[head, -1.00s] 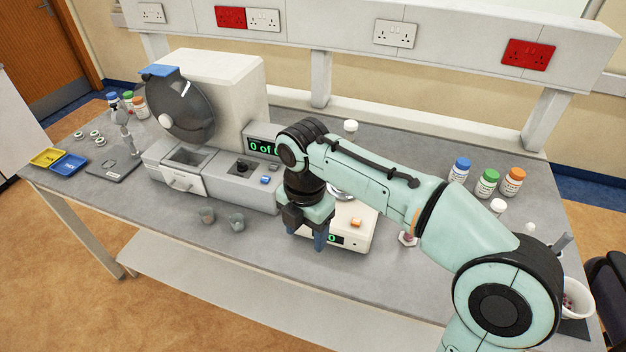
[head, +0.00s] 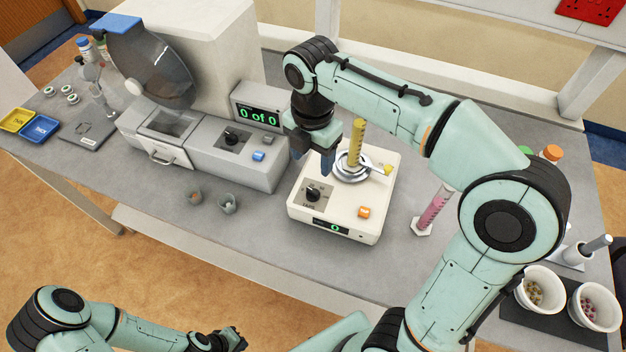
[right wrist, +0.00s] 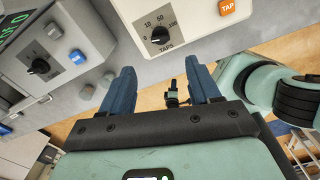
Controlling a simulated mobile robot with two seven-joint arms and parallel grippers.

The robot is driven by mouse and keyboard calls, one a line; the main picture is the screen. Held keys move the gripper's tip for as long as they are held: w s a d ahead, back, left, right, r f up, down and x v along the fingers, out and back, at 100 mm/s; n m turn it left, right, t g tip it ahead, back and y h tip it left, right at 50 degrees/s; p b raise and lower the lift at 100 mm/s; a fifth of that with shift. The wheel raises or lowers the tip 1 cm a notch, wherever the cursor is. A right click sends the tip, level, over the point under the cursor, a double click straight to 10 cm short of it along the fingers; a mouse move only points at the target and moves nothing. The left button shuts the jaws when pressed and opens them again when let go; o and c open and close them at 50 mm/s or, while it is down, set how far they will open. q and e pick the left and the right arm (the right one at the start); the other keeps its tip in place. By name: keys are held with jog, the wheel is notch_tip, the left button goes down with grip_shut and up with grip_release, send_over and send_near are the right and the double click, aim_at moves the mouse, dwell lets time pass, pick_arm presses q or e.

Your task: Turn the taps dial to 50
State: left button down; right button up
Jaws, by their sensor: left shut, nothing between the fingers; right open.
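The taps dial (head: 313,193) is a black knob on a dark panel at the front left of the cream tapping machine (head: 372,222). In the right wrist view the dial (right wrist: 160,36) has 10, 50 and higher numbers around it, with TAPS below. I cannot tell surely which number it points at. My right gripper (head: 312,165) is open and empty, above and just behind the dial in the head view. In the right wrist view the dial lies ahead of the gap between its blue fingers (right wrist: 161,72). My left gripper (head: 230,340) is shut and empty, low at the bottom edge.
A yellow-filled cylinder (head: 356,145) stands on the machine's round platform. An orange button (head: 364,212) and a display reading 0 (head: 333,227) are at its front. A grey machine (head: 207,140) stands left, two small cups (head: 228,204) before it. A pink-filled cylinder (head: 434,211) stands right.

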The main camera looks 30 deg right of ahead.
aim_at(313, 190)
notch_tip(313, 190, down, 11)
jog(key=shift+f+b, duration=0.1)
jog(key=shift+b, duration=0.65)
pick_arm(q)
jog(key=shift+s+f, duration=1.1)
jog(key=shift+f, duration=0.1)
pick_arm(e)
jog(key=c, duration=1)
